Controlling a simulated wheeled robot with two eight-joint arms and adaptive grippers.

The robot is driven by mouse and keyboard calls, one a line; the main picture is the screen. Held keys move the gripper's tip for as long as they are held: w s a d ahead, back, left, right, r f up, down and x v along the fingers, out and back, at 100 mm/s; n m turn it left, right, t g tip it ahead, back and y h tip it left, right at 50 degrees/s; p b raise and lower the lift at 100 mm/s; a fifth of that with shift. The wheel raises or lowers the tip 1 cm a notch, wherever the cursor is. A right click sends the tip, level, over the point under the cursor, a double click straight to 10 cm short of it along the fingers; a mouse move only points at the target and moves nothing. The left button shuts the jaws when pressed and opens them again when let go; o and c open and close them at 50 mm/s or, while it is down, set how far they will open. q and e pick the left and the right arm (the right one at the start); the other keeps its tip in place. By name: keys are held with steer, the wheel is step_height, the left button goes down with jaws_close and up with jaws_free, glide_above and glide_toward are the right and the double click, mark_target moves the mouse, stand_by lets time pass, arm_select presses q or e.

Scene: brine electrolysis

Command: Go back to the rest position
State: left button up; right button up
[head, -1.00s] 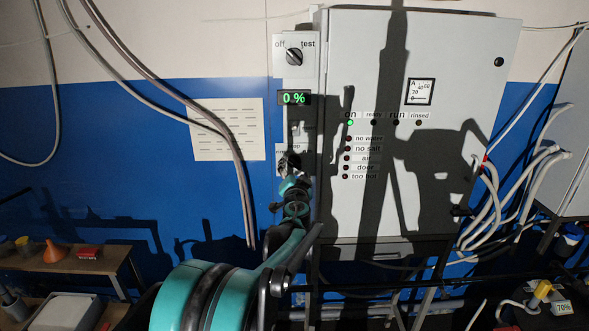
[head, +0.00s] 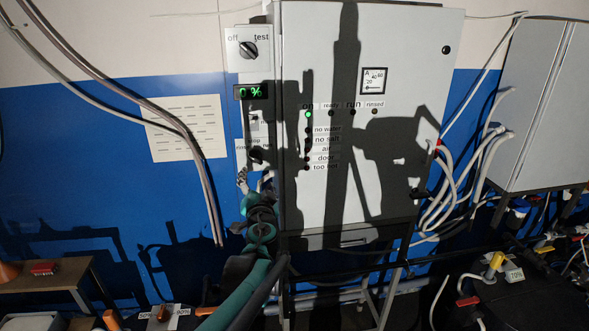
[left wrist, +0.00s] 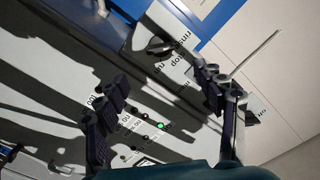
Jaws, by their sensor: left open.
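My left gripper (head: 254,182) is open and empty just below the small switch panel at the left of the grey cabinet (head: 380,190). A dark rotary knob (head: 256,155) with partly hidden lettering sits just above it. In the left wrist view, my open fingers (left wrist: 160,98) stand apart, and the knob (left wrist: 157,47), labelled rinse, stop and run, shows beyond them without touching. My left arm reaches up from the bottom of the head view. My right gripper is not in view.
A green lamp (head: 309,114) is lit beside "on". The display (head: 254,92) reads 0 %. An off/test switch (head: 249,50) is above it. Hoses (head: 455,180) hang at the cabinet's right. A low bench (head: 45,277) stands at lower left.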

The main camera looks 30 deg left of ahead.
arm_select(q)
steer(key=s+d+f+g+h+b, duration=0.2)
steer(key=s+d+f+h+b, duration=0.2)
steer(key=s+d+f+b, duration=0.3)
steer(key=s+d+f+g+h+b, duration=0.2)
steer(key=s+d+f+b, duration=0.5)
steer(key=d+f, duration=0.6)
steer(key=s+d+f+g+h+b, duration=0.2)
steer(key=s+d+f+h+b, duration=0.3)
steer(key=d+f, duration=0.6)
steer(key=s+f+b, duration=0.2)
steer(key=s+f, duration=0.1)
steer(key=f, duration=0.7)
steer(key=shift+g+h+b, duration=0.3)
steer(key=shift+g, duration=0.1)
